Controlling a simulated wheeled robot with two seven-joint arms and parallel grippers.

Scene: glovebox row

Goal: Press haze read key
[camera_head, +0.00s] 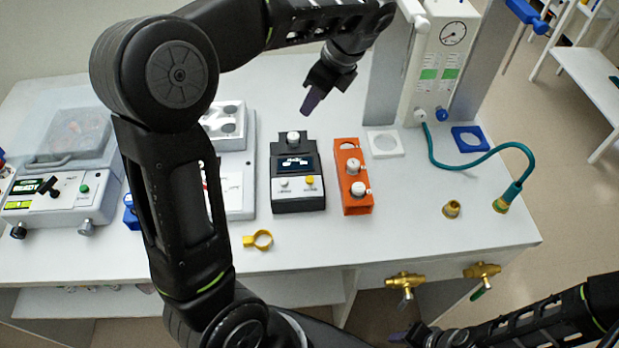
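The black meter (298,200) stands on the white bench in the middle of the view. It has a small lit display (296,164), a pale key (284,183) on the left and a yellow key (310,180) on the right. The key labels are too small to read. A white round piece (293,137) sits on its top rear part. My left gripper (311,102) hangs above and behind the meter, pointing down, apart from it. My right gripper (398,336) is at the bottom edge, away from the meter, only partly visible.
An orange rack (354,202) with white-capped vials stands just right of the meter. A white instrument (235,172) is close on its left, partly behind my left arm. A yellow ring (263,240) lies in front. A teal hose (470,166) curves at right.

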